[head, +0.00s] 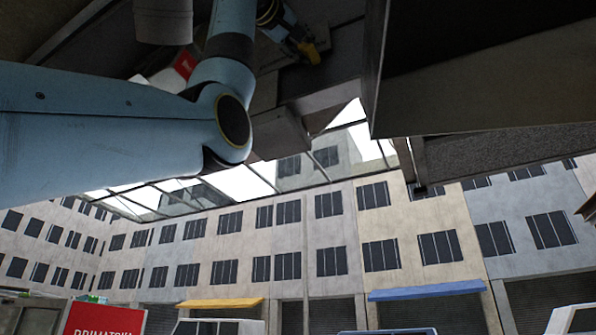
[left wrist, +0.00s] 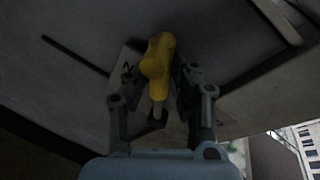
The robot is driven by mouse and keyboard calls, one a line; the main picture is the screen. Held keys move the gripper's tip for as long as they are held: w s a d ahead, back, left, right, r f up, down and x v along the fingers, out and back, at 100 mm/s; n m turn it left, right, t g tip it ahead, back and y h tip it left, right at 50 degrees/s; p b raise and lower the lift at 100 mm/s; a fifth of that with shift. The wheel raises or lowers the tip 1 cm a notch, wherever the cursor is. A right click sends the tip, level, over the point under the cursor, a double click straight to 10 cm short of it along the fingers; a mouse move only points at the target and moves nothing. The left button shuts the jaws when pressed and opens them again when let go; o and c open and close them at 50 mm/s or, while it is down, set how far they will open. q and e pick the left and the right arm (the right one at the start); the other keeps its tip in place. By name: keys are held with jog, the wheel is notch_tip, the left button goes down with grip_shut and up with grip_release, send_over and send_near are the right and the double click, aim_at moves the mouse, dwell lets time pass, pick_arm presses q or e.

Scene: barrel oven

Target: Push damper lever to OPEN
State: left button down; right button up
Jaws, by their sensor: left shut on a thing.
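The damper lever's yellow handle (left wrist: 157,62) is in the middle of the left wrist view, on a dark grey panel. My left gripper (left wrist: 158,82) is shut on it, one finger on each side. The handle's end shows above the fingers. In the head view the yellow handle (head: 309,52) is small at the top, by my left gripper (head: 298,42). The finger contact is too small to make out there. A pale plate (left wrist: 125,66) with a dark mark lies behind the left finger; its lettering is unreadable. My right gripper is not in view.
A dark slit (left wrist: 75,55) runs across the panel at the left. In the head view, a large dark box-like structure (head: 480,90) hangs close at the upper right. Building fronts (head: 330,235) fill the lower part, with a red sign (head: 103,318) at the bottom left.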

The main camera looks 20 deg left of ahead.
pick_arm(q)
jog(key=shift+s+d+r+n, duration=0.1)
jog(key=shift+d+r+n, duration=0.2)
jog(key=shift+n, duration=0.2)
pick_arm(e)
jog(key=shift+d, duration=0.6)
pick_arm(q)
jog(key=c, duration=1.1)
grip_release()
jog(key=shift+d, duration=0.1)
jog(key=shift+c, duration=0.2)
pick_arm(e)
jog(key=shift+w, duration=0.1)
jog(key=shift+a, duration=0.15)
pick_arm(q)
jog(key=v, duration=1.2)
jog(key=shift+f, duration=0.15)
